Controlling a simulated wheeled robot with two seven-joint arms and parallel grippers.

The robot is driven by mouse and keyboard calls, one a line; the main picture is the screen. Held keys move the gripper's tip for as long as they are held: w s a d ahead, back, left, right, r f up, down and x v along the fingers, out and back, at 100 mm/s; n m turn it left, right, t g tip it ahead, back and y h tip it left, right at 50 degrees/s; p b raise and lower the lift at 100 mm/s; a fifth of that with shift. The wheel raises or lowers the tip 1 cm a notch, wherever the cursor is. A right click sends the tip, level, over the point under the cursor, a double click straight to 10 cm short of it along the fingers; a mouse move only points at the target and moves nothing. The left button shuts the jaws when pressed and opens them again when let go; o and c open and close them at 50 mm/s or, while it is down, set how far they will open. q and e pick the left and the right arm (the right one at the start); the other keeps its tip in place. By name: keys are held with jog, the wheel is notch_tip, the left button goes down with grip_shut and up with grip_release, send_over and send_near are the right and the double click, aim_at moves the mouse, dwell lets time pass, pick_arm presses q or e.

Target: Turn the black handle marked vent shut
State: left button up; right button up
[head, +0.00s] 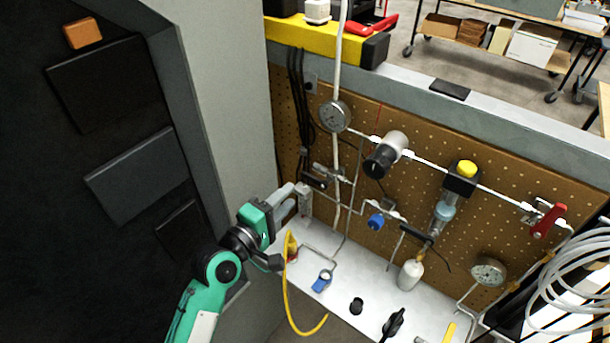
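No vent marking is readable, so I cannot tell which black handle bears it. One small black handle (315,181) sits on the pipework at the left of the pegboard. A second black lever (416,236) is at the middle, above a white bottle. A third black handle (393,323) stands on the white shelf at the bottom. My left gripper (303,197), grey-fingered on a teal arm, is just below and left of the first handle, over the shelf's left end. Its fingers overlap in this view; contact and opening are unclear. My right gripper is out of view.
The pegboard (345,235) carries gauges, a blue knob (376,221), a yellow-topped regulator (467,168) and a red lever (547,220). A yellow hose (289,300) hangs below my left gripper. A grey wall (225,90) stands close on the left. Coiled white tubing (575,265) is at right.

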aim_at(308, 178)
pick_arm(q)
jog(key=p+x, duration=0.1)
jog(key=x, duration=0.6)
jog(key=shift+w+d, duration=0.15)
grip_shut()
